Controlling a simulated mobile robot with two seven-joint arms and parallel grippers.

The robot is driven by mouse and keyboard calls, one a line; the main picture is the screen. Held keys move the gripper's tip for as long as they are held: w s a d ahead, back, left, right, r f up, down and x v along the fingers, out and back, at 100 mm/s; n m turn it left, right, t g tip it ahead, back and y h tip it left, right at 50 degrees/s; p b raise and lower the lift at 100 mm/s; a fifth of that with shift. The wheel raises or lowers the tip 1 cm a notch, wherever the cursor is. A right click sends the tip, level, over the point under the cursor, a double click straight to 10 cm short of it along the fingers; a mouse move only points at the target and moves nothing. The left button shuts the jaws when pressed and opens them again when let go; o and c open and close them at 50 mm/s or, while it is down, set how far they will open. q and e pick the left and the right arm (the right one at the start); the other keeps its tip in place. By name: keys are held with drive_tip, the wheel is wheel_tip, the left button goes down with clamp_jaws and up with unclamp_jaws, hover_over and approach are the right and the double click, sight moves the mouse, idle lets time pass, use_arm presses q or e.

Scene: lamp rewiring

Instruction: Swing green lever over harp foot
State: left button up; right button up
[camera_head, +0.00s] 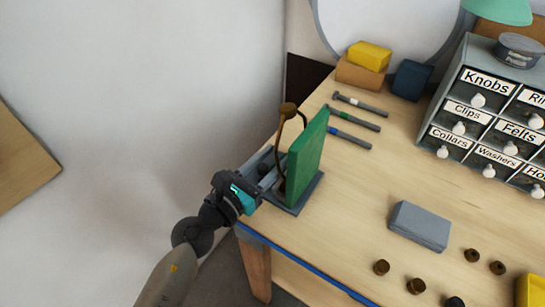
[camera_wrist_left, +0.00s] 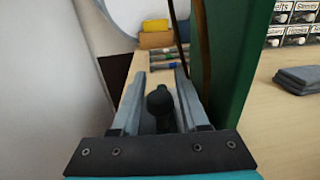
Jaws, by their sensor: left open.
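A tall green panel (camera_head: 307,155) stands upright on a dark grey base (camera_head: 306,194) at the table's left edge; it also fills the right of the left wrist view (camera_wrist_left: 234,55). I cannot tell whether it is the green lever itself. A thin brown harp loop (camera_head: 281,133) with a brown knob on top (camera_head: 288,109) rises beside the panel's left face. Its foot is hidden. My left gripper (camera_head: 272,178) is low at the base, left of the panel. In the left wrist view its fingers (camera_wrist_left: 160,82) are apart, with a black ball knob (camera_wrist_left: 160,101) between them.
A labelled drawer cabinet (camera_head: 469,87) stands at the right. The tabletop between is clear.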

use_arm(q)
clamp_jaws()
idle(0.4)
